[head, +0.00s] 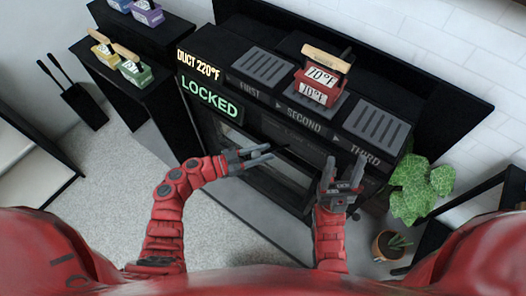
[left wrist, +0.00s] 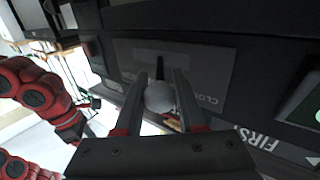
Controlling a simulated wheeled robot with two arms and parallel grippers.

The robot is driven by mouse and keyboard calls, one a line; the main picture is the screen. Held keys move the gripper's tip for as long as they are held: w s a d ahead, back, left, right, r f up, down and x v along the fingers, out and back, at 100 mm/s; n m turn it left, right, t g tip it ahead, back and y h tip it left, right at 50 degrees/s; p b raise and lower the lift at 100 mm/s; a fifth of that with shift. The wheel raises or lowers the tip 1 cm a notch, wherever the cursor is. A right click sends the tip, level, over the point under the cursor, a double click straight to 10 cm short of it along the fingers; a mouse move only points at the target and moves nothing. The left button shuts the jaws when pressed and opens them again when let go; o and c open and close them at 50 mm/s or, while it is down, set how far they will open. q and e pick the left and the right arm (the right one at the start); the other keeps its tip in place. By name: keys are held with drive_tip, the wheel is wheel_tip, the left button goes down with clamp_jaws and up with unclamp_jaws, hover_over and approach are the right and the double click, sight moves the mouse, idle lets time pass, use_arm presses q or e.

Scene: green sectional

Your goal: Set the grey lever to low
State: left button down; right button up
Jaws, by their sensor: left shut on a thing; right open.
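The grey lever's round knob (left wrist: 160,97) shows in the left wrist view, between the two fingers of my left gripper (left wrist: 160,88). That gripper is shut on it. Behind the knob is a dark panel (left wrist: 205,62) with a short dark upright slot or stem. Lettering that starts "CLO" is to its right; lettering to the left is too small to read. In the head view my left gripper (head: 262,157) is at the front of the black unit, and the knob cannot be made out there. My right gripper (head: 342,172) is open and empty, fingers up, near the unit's right front.
The black unit (head: 275,97) has a lit "LOCKED" sign (head: 211,101) and "DUCT 220°F" readout. A red block marked 70°F (head: 318,82) stands on its SECOND grille. Coloured blocks sit on shelves at left. A plant (head: 420,187) is at right.

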use_arm(q)
drive_tip(key=shift+s+d+r+t+p, duration=0.1)
drive_tip(key=shift+s+r+t+p, duration=0.15)
drive_tip(key=shift+p, duration=0.2)
drive_tip(key=shift+s+d+f+n+t+y+p, duration=0.1)
drive_tip(key=shift+s+d+n+t+y+p, duration=0.55)
drive_tip(key=shift+n+t+y, duration=0.6)
drive_tip(key=shift+s+d+f+n+t+y+p, duration=0.1)
drive_tip(key=shift+s+d+n+t+y+p, duration=0.4)
drive_tip(key=shift+s+n+t+y, duration=0.75)
drive_tip(key=shift+s+d+f+n+t+y+p, duration=0.1)
drive_tip(key=shift+s+d+n+t+y+p, duration=0.25)
drive_tip(key=shift+d+n+t+y+p, duration=0.9)
drive_tip(key=shift+a+m+t+h+b, duration=0.25)
drive_tip(key=shift+a+t+h+b, duration=0.15)
drive_tip(key=shift+a+h+b, duration=0.25)
drive_tip(key=shift+r, duration=0.1)
drive_tip(key=c, duration=0.6)
unclamp_jaws()
drive_tip(key=shift+o, duration=0.2)
